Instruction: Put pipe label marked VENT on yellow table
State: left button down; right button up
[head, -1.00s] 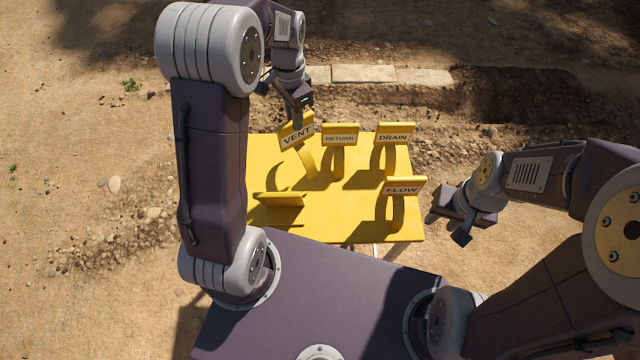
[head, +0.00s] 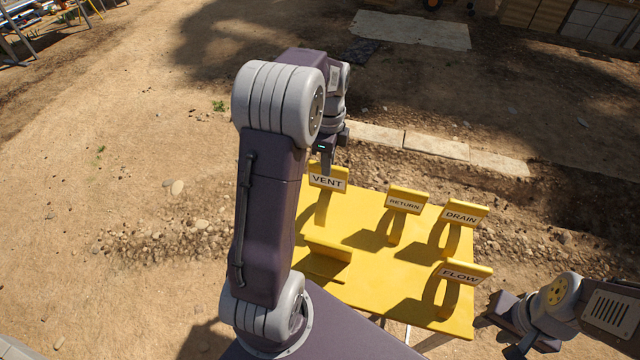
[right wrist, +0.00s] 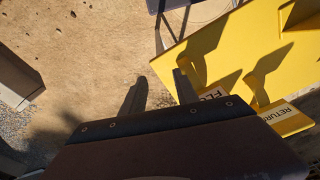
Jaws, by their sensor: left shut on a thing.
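The yellow pipe label marked VENT (head: 327,183) is at the far left part of the yellow table (head: 385,268) in the head view. My left gripper (head: 328,160) is above it and shut on its top edge. The label's face is about level; I cannot tell whether its foot touches the table. My right gripper (head: 508,335) is beside the table's right edge, partly cut off by the frame bottom. In the right wrist view, its two fingers (right wrist: 160,90) are apart with nothing between them.
Yellow labels marked RETURN (head: 404,201), DRAIN (head: 461,214) and FLOW (head: 463,273) stand on the table. Another yellow piece (head: 328,249) with no readable text is at the left front, partly behind my left arm. The table's middle is clear.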

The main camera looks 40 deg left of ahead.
aim_at(314, 170)
pick_arm(q)
jog(key=s+a+f, duration=0.2)
jog(key=shift+s+a, duration=0.1)
jog(key=shift+a, duration=0.25)
jog(key=shift+f, duration=2.1)
jog(key=shift+f, duration=0.1)
jog(key=c, duration=1.4)
grip_release()
notch_tip(314, 170, up, 12)
jog(key=shift+r+p, duration=0.15)
jog(key=shift+p, duration=0.35)
